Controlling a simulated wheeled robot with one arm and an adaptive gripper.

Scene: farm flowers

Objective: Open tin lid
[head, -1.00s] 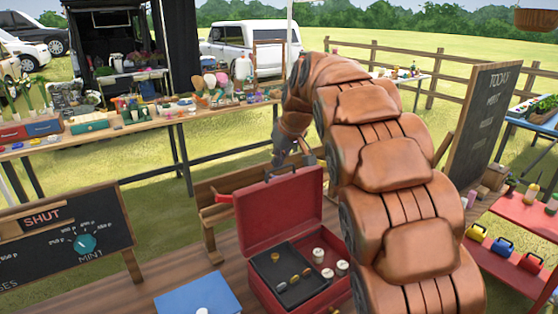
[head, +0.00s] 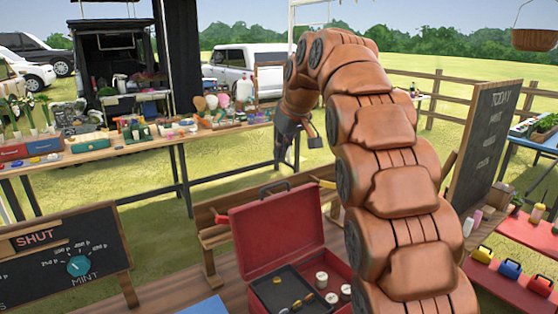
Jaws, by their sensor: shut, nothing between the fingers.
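The red tin (head: 254,290) stands on the wooden table, its lid (head: 278,235) swung up and leaning back. A dark tray (head: 288,290) with several small yellowish and grey pieces sits inside. White-capped jars (head: 322,280) stand beside the tray. A dark handle shows on the lid's upper edge. My gripper (head: 287,155) hangs above the lid's top edge, apart from it in the picture, and appears shut and empty. Its fingertips are small and dark here. My arm hides part of the tin's right side.
A chalkboard sign with "SHUT" (head: 62,260) stands at left. A blue item (head: 205,306) lies left of the tin. A long stall table (head: 130,143) with goods is behind. A red shelf (head: 500,268) with coloured tins stands at right, near another chalkboard (head: 487,150).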

